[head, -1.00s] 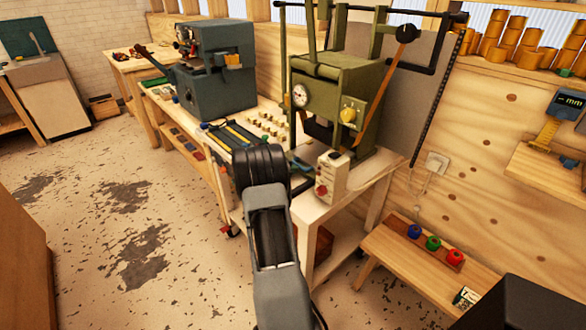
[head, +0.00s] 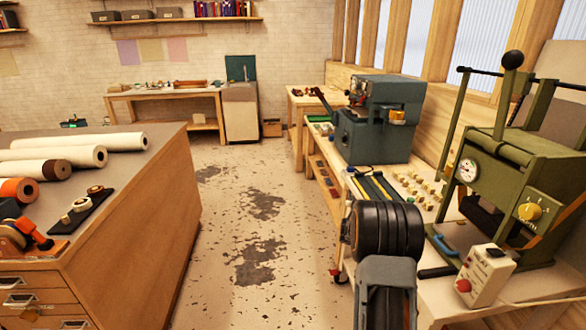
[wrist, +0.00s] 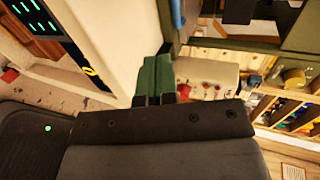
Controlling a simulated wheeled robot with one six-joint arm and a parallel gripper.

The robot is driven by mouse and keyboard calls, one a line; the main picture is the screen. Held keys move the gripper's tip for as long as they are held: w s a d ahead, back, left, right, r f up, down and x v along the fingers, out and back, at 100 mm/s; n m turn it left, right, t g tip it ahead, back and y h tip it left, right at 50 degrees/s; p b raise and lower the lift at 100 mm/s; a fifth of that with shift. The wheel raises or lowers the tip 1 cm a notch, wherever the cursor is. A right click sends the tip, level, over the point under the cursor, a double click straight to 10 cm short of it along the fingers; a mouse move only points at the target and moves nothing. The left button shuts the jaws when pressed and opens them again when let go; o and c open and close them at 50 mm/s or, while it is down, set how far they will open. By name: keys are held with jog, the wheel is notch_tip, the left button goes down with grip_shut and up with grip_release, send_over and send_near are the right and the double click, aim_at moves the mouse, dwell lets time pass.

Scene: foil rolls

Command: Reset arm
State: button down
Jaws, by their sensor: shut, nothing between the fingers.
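My gripper (wrist: 156,72) shows in the wrist view as two green fingers side by side, closed together with nothing between them. They stand out beyond the dark wrist housing. In the head view my arm's dark joint and grey link rise at the lower right, in front of the workbench (head: 432,290). My gripper itself is hidden or out of frame there.
A green press (head: 520,190) and a small white control box (head: 486,275) stand close to the right of my arm. A blue-grey machine (head: 375,125) is behind it. A drawer cabinet (head: 130,240) with white rolls (head: 75,140) stands left. The floor between (head: 225,250) is open.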

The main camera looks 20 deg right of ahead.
jog(key=s+a+f+m+y+p, duration=0.1)
jog(key=s+a+m+y, duration=0.2)
jog(key=a+m, duration=0.5)
jog(key=s+a+f+m+y, duration=0.1)
jog(key=s+a+m+y, duration=0.25)
jog(key=m, duration=0.95)
jog(key=s+a+r+m+t+y+p, duration=0.2)
jog(key=a+r+m, duration=0.4)
jog(key=a, duration=0.7)
jog(key=s+a+r+m+t+y+p, duration=0.3)
jog(key=s+a+r+m+t+y, duration=0.1)
jog(key=a+r, duration=0.6)
jog(key=a+m+y, duration=0.1)
jog(key=a+m, duration=0.1)
jog(key=a, duration=0.1)
jog(key=shift+r+t, duration=0.15)
jog(key=shift+t, duration=0.15)
jog(key=shift+d, duration=0.1)
